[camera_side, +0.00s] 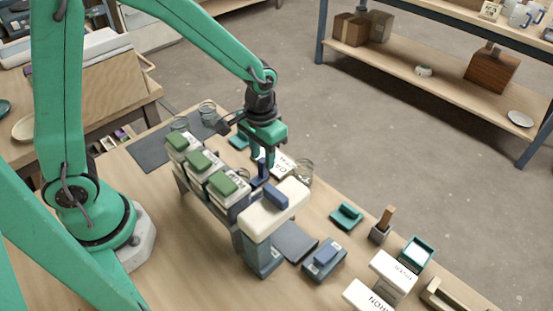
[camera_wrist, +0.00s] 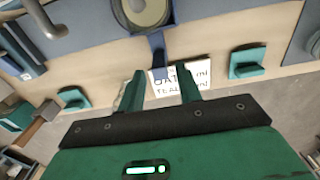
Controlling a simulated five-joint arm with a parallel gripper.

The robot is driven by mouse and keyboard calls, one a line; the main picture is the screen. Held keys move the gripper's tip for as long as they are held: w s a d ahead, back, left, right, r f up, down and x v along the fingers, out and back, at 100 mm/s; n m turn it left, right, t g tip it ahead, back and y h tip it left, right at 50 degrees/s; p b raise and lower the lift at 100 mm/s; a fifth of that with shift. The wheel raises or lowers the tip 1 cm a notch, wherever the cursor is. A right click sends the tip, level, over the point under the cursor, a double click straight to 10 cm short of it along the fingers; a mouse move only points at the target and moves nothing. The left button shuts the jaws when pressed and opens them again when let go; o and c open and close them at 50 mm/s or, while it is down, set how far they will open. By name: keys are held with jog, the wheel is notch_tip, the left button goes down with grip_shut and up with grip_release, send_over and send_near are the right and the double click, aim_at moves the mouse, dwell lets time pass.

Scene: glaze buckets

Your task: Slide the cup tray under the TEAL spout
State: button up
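The cup tray (camera_wrist: 176,10) is a blue tray at the top of the wrist view, carrying a round, pale cup (camera_wrist: 150,12). A blue upright handle (camera_wrist: 158,52) sticks out from it; it also shows in the side view (camera_side: 261,172). My gripper (camera_wrist: 160,72) is open, with a finger on each side of the handle and visible gaps. In the side view my gripper (camera_side: 262,158) points down beside the row of buckets. A grey pipe end (camera_wrist: 58,31), perhaps a spout, shows at upper left; I cannot tell which spout is teal.
Several green-topped buckets (camera_side: 199,162) stand in a row. A large cream-topped dispenser (camera_side: 272,213) stands in front. A white card (camera_wrist: 186,78) lettered "TEAL" lies beyond the handle. Teal blocks lie left (camera_wrist: 68,97) and right (camera_wrist: 246,62). A glass jar (camera_side: 304,172) stands near my gripper.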

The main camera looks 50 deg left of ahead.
jog(key=shift+r, duration=2.95)
jog(key=shift+r, duration=0.1)
jog(key=shift+s+a+r, duration=0.1)
jog(key=shift+a+r, duration=0.05)
jog(key=shift+r, duration=0.1)
jog(key=s+a+r+t, duration=0.5)
jog(key=s+a+r, duration=0.3)
jog(key=s+r, duration=0.4)
jog(key=shift+s+a+t, duration=0.25)
jog(key=shift+s+t, duration=0.05)
jog(key=shift+s, duration=0.05)
